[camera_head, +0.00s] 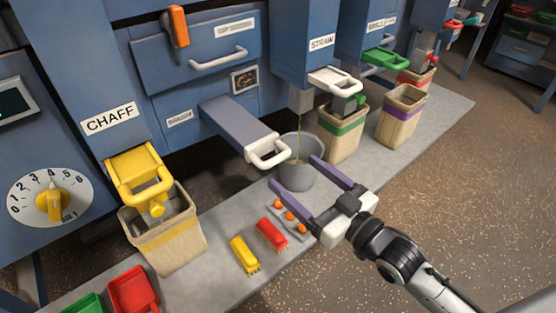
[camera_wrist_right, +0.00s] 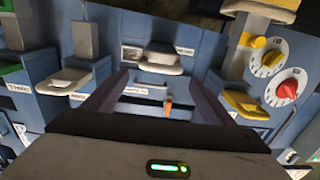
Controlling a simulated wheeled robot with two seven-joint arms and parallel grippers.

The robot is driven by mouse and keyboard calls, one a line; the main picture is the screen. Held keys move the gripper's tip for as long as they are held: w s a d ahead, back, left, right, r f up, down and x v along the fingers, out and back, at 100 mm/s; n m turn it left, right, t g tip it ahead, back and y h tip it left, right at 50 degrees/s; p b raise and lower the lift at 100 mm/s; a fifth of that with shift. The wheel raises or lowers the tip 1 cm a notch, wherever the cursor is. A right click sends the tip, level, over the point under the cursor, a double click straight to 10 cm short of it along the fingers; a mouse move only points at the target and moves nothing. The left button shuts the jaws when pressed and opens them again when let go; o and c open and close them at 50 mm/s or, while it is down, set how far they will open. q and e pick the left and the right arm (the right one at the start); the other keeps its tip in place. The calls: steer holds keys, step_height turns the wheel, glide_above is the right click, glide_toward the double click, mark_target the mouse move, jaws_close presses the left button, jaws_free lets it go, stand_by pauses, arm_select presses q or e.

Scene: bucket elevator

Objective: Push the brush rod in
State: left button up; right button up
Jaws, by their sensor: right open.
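The brush rod appears to be the grey bar (camera_head: 237,124) that sticks out of the blue machine front, with a white loop handle (camera_head: 268,152) on its end. A small label (camera_head: 180,118), too small to read surely, sits beside it. My right gripper (camera_head: 293,170) is open and empty, its two purple fingers pointing toward the handle and apart from it. In the right wrist view the bar's handle (camera_wrist_right: 160,68) shows beyond and between the open fingers (camera_wrist_right: 160,80). My left gripper is not in view.
A grey bucket (camera_head: 298,165) stands beside the rod's end. A yellow CHAFF chute (camera_head: 138,172) over a sack (camera_head: 170,240) is at left. A STRAW chute (camera_head: 333,80) is at right. A yellow brush (camera_head: 244,256) and a red brush (camera_head: 272,235) lie on the grey slab.

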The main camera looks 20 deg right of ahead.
mark_target(279, 161)
steer(key=x, duration=0.7)
steer(key=shift+w+a+f+b, duration=0.1)
steer(key=shift+w+a+b, duration=0.05)
steer(key=shift+w+b, duration=0.15)
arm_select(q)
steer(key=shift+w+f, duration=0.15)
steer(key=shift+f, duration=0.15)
